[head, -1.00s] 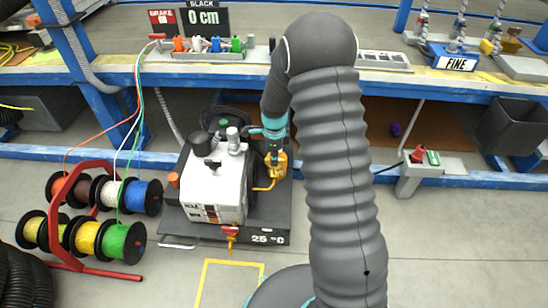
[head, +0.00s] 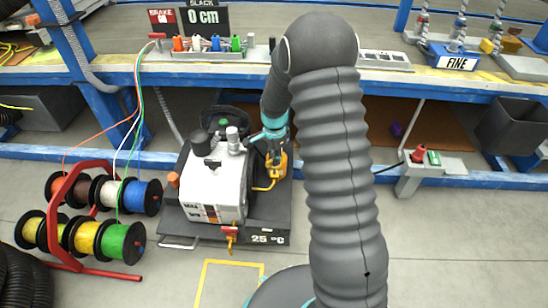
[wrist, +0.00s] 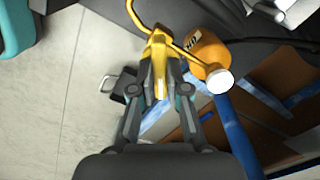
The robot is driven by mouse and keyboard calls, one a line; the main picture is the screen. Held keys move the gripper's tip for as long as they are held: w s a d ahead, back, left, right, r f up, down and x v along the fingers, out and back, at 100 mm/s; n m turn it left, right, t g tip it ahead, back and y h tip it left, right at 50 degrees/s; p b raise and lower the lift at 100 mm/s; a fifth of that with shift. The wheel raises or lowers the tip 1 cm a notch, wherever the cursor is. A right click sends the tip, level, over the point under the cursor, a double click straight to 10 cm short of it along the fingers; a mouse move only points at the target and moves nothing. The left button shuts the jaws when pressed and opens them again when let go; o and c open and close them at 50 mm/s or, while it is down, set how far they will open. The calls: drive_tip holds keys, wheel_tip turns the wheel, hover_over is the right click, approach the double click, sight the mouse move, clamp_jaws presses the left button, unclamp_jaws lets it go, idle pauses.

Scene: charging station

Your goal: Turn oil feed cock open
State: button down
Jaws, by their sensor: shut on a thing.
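A yellow piece with a lever-like top (wrist: 157,58) sits at the end of a bent yellow pipe (wrist: 135,15); it appears to be the oil feed cock. My gripper (wrist: 158,85) is shut on it, with a finger on each side in the wrist view. In the head view my gripper (head: 275,156) points down at the right side of the white machine (head: 213,190), and hides most of the cock. The yellow pipe (head: 265,188) runs there toward the machine. How far the cock is turned cannot be told.
An orange can with a white cap (wrist: 208,58) stands close beside the cock. A red-handled yellow fitting (head: 230,232) is at the machine's front. The blue bench (head: 330,95) stands behind, a cable spool rack (head: 70,190) at left.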

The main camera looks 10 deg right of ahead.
drive_tip(key=n, duration=0.5)
drive_tip(key=shift+w+n, duration=0.1)
drive_tip(key=shift+n, duration=0.2)
drive_tip(key=n, duration=0.5)
drive_tip(key=shift+n, duration=0.4)
drive_tip(key=c, duration=1.2)
unclamp_jaws()
drive_tip(key=shift+o, duration=0.2)
drive_tip(key=shift+r, duration=0.1)
wheel_tip(320, 180, up, 12)
